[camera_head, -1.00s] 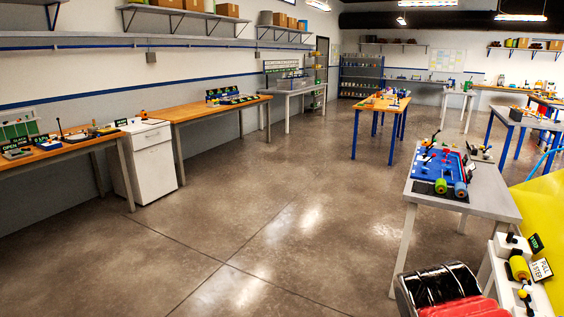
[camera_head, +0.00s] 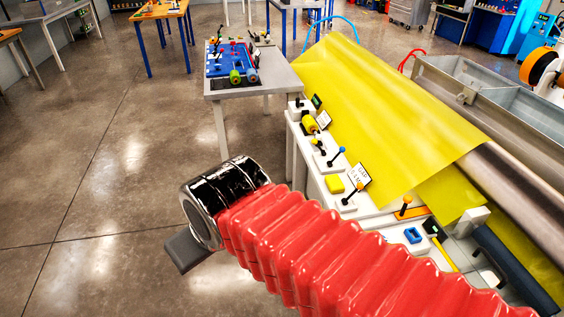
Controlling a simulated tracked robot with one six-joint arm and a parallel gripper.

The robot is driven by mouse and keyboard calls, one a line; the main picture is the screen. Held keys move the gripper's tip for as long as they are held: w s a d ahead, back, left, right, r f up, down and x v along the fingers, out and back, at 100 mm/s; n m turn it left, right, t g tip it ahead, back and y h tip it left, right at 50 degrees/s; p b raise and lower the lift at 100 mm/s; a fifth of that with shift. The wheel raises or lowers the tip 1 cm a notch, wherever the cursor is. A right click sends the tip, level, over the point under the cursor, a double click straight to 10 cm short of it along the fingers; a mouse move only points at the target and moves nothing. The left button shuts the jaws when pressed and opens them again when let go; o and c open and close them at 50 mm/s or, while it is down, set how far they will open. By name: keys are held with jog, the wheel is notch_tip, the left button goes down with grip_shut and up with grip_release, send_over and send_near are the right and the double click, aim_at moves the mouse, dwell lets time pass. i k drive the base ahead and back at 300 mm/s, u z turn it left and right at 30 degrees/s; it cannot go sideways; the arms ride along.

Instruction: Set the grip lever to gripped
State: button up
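Several small levers stand along the white bench (camera_head: 337,190) beside the yellow sheet. One has a blue knob (camera_head: 342,150), one an orange knob (camera_head: 360,187), and another orange-knobbed lever (camera_head: 405,201) stands on an orange strip. A white sign (camera_head: 357,176) behind the first orange knob has lettering too small to read surely, so I cannot tell which is the grip lever or its setting. My gripper (camera_head: 187,251) is at the left end of my red arm, over the floor, apart from the levers. Only a grey part of it shows; its fingers are mostly hidden.
A yellow sheet (camera_head: 385,105) drapes over a large roller (camera_head: 515,190) at the right. A metal trough (camera_head: 490,85) lies behind it. A yellow block (camera_head: 334,184) and a blue part (camera_head: 412,235) sit on the bench. A grey table (camera_head: 275,82) stands beyond.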

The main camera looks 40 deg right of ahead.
aim_at(360, 186)
jog(key=z, duration=0.5)
jog(key=i, duration=0.25)
jog(key=z, duration=2.05)
